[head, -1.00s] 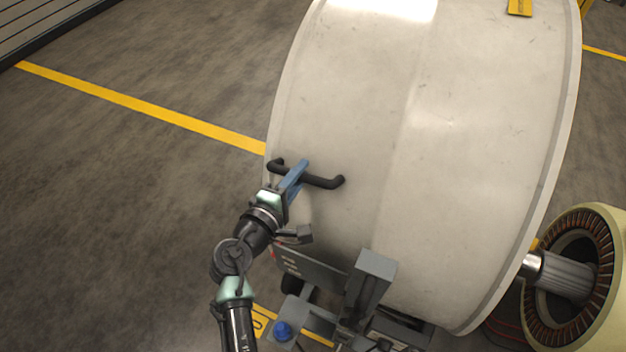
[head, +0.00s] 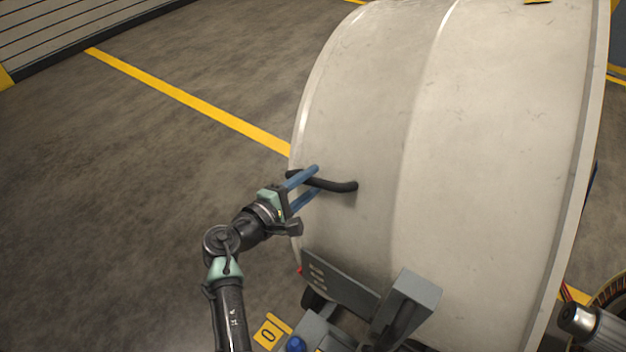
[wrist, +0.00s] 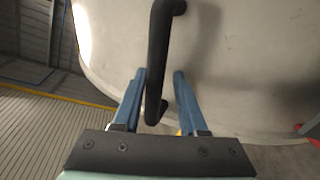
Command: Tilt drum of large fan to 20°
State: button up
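The large fan's drum (head: 490,150) is a big pale grey-white cylinder filling the right half of the head view. A black bar handle (head: 342,186) sticks out from its side near the left rim. My gripper (head: 318,180) is at the handle's left part, its two blue fingers apart. In the wrist view the handle (wrist: 158,50) runs between the open fingers (wrist: 160,73), closer to the left one, with a clear gap to the right one. The drum's curved wall (wrist: 250,60) lies behind. The handle's left end is partly hidden by a finger in the head view.
A grey stand bracket (head: 405,310) and a panel (head: 340,280) stand below the drum, with a blue knob (head: 296,345) nearby. A metal shaft (head: 590,325) is at lower right. The floor left of the drum is clear, crossed by a yellow line (head: 190,98).

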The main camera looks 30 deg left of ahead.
jog(key=shift+o, duration=0.7)
jog(key=shift+w, duration=0.1)
jog(key=shift+r, duration=0.15)
jog(key=shift+d, duration=0.1)
jog(key=v, duration=1.3)
jog(key=shift+p, duration=0.35)
